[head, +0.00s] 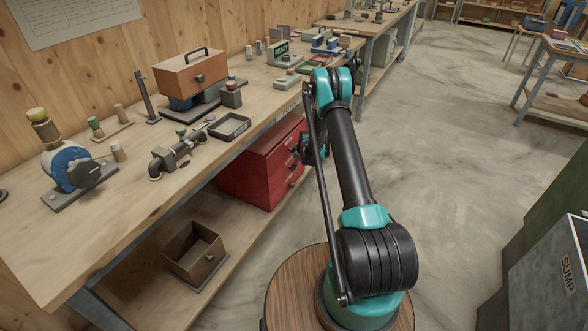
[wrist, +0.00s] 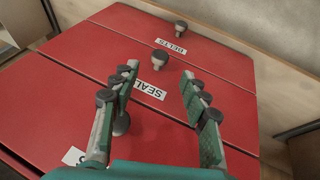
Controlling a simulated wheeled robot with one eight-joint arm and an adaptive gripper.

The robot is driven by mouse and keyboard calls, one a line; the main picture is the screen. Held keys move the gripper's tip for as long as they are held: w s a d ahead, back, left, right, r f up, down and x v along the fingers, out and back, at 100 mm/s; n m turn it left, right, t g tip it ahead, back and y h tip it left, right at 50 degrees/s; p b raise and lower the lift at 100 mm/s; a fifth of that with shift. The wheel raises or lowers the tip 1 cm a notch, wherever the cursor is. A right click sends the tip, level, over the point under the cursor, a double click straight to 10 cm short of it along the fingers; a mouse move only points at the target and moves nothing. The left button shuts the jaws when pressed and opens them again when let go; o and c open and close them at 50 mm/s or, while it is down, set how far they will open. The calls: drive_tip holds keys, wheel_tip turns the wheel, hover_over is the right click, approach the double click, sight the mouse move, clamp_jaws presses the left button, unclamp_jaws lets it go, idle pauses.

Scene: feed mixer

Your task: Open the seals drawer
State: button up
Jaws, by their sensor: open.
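The red drawer cabinet (head: 250,175) stands under the workbench, its drawer fronts looking flush. In the wrist view, the seals drawer (wrist: 110,70) is the middle one, with a partly covered white label reading "SEAL" (wrist: 147,89). Its round dark-topped knob (wrist: 159,61) stands just ahead of and between my fingertips, not visibly touched. My gripper (wrist: 159,74) is open and empty, a finger on each side of the knob. In the head view my gripper (head: 314,148) is at the cabinet front, partly hidden by my arm.
The belts drawer (wrist: 220,60) and its knob (wrist: 181,28) adjoin the seals drawer. Another knob (wrist: 121,123) shows beside my left finger. An open wooden box (head: 194,253) sits on the lower shelf. Clear floor (head: 440,150) lies right of my arm.

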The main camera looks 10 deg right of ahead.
drive_tip(key=x, duration=0.7)
drive_tip(key=shift+c, duration=0.6)
clamp_jaws()
